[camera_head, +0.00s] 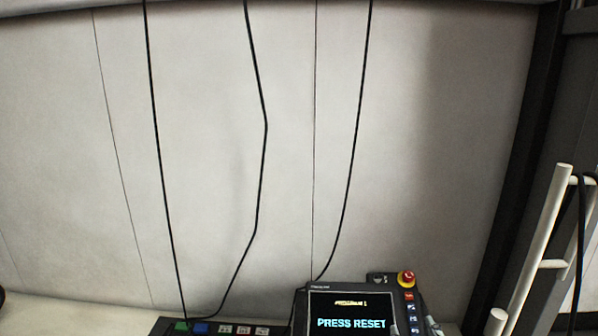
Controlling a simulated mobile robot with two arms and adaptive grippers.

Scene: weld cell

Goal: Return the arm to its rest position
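Neither of my grippers shows in the head view, and no arm can be clearly made out. A small dark shape (2,297) is cut off at the left edge, and I cannot tell what it is. A control pendant (350,312) stands at the bottom of the view, its screen lit with "PRESS RESET". A red emergency-stop knob (406,279) sits on its top right corner.
A dark button panel (225,328) with green and blue buttons lies left of the pendant on a pale surface (75,318). Black cables (265,125) hang before the pale wall panels (210,170). A dark post (515,165) and pale rails (540,240) stand at right.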

